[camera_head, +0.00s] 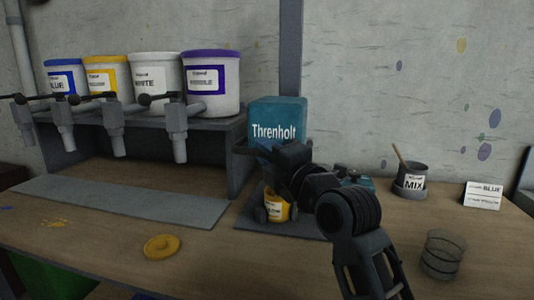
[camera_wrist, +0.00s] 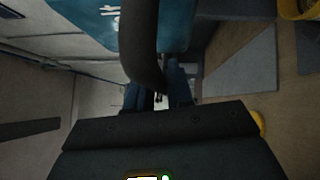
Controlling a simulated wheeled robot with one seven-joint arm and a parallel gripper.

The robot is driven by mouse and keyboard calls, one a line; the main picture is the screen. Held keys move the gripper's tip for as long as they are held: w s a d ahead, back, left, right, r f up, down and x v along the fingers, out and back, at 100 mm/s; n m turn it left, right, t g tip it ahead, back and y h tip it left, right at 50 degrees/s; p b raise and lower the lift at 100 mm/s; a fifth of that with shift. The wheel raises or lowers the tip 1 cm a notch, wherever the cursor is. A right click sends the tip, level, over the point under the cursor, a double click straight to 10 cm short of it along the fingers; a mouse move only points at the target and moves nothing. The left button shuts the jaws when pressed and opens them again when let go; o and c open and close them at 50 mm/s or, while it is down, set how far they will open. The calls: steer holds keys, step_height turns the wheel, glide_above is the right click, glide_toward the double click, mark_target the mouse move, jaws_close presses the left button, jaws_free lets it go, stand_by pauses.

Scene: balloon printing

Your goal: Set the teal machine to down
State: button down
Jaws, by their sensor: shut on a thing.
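The teal machine (camera_head: 277,112) stands right of the bucket shelf with "Threnholt" on its upper block. Its teal side also shows in the wrist view (camera_wrist: 110,22). A dark handle bar (camera_head: 242,149) sticks out at its front left, and its dark curved length crosses the wrist view (camera_wrist: 146,45). My gripper (camera_head: 264,150) is at the front of the machine, shut on this bar; the fingers (camera_wrist: 160,94) lie either side of it in the wrist view. A yellow labelled can (camera_head: 276,206) sits low in the machine, partly hidden by my arm.
Blue, yellow, white and purple-lidded buckets (camera_head: 211,84) stand on a grey shelf with taps at left. A yellow lid (camera_head: 163,247) lies on the table. A MIX pot (camera_head: 411,180), a small card (camera_head: 483,195) and a clear cup (camera_head: 442,254) are at right.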

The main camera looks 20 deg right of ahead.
steer(key=shift+f+b, duration=0.45)
steer(key=shift+f, duration=0.65)
steer(key=c, duration=1.1)
jaws_free()
steer(key=b+v, duration=0.1)
steer(key=v, duration=0.7)
steer(key=shift+w+r, duration=0.1)
